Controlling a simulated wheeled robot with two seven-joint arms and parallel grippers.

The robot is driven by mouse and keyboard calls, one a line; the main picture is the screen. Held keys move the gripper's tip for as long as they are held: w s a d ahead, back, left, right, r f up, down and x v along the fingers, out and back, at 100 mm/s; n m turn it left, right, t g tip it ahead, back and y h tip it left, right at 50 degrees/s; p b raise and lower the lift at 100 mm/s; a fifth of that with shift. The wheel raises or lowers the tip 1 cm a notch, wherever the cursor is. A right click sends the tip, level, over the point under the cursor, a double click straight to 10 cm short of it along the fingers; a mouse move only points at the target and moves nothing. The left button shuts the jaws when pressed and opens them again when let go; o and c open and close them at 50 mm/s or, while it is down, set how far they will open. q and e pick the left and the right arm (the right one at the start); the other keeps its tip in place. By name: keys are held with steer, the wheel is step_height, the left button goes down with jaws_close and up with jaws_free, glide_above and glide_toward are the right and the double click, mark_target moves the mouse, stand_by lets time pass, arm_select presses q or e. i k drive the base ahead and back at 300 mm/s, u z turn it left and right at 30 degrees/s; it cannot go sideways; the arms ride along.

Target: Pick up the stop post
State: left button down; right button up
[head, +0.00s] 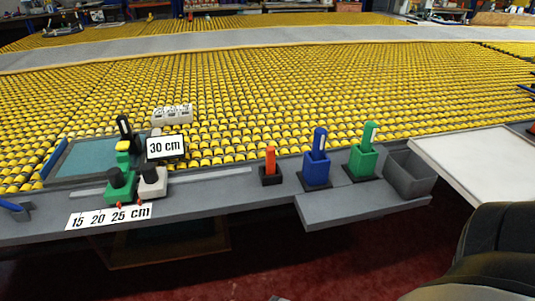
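An orange post (270,160) stands upright in a small black holder (271,179) on the grey ledge at the middle. It is the likeliest stop post, but I see no label on it. Two dark-knobbed pieces, one green (119,189) and one pale grey (152,186), stand at left behind the "15 20 25 cm" strip. Neither of my grippers is in view, and nothing visible touches these things.
A blue holder (316,172), a green holder (361,162) and an empty grey bin (408,175) stand right of the orange post. A "30 cm" sign (166,147) stands at left. A white panel (485,160) is at right. Yellow rollers (250,90) fill the area behind.

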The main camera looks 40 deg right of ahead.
mark_target(270, 150)
steer(key=i, duration=0.2)
steer(key=z, duration=1.3)
steer(key=k, duration=0.5)
steer(key=z, duration=0.6)
